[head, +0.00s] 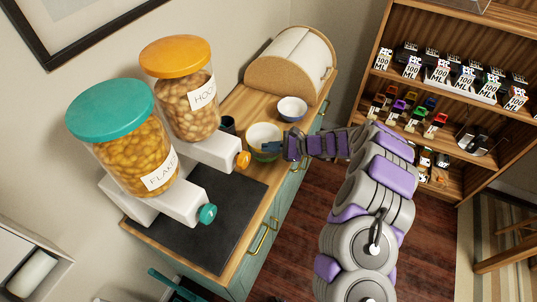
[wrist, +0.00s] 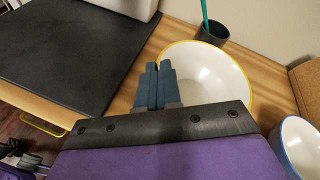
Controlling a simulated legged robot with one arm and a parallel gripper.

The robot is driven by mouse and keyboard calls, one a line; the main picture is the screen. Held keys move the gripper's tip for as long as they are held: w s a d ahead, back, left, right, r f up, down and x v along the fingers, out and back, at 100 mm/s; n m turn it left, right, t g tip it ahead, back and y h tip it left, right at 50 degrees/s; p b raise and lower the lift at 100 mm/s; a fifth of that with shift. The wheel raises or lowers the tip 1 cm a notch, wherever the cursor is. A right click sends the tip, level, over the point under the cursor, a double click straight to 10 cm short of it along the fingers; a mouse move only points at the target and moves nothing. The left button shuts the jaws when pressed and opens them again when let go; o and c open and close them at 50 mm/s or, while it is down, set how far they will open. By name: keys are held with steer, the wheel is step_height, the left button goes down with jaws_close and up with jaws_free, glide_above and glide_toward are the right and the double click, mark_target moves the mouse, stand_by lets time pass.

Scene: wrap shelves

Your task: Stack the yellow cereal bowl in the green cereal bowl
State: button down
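The yellow cereal bowl, white inside with a yellow rim, shows in the wrist view (wrist: 212,72) and on the counter in the head view (head: 262,132). Green shows low on its outer side in the head view; I cannot tell whether this is the green cereal bowl under it. No separate green bowl is in view. My gripper (wrist: 157,72) has its blue fingers close together at the yellow bowl's left rim. They appear shut on the rim, though the contact is partly hidden. In the head view my gripper (head: 272,147) reaches the bowl from the right.
A blue-rimmed white bowl (head: 292,107) stands close behind. A dark cup (head: 227,125) stands left of the yellow bowl. Two cereal dispensers (head: 125,150) (head: 185,95) and a black mat (head: 215,225) occupy the counter's near part. A bread box (head: 295,60) stands at the back.

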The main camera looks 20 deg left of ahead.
steer(key=f, duration=0.1)
steer(key=d+f, duration=0.1)
steer(key=f, duration=0.1)
steer(key=shift+d, duration=0.3)
steer(key=shift+a, duration=0.3)
steer(key=c, duration=1.6)
jaws_free()
steer(key=shift+a+f, duration=0.15)
steer(key=shift+a, duration=0.4)
steer(key=shift+o, duration=1.4)
steer(key=shift+d, duration=0.1)
steer(key=p+v, duration=0.1)
steer(key=v, duration=1.2)
steer(key=s+d+r+n+g+h, duration=0.1)
steer(key=s+r+n+g+h, duration=0.5)
steer(key=s+r, duration=1.25)
steer(key=s+d+r+n+t+h, duration=0.1)
steer(key=s+d+n+t+h, duration=0.4)
steer(key=s+d, duration=1.7)
steer(key=d+t+h, duration=0.1)
steer(key=d+h, duration=0.1)
steer(key=shift+s+r+n+h, duration=0.3)
steer(key=shift+s+h, duration=0.1)
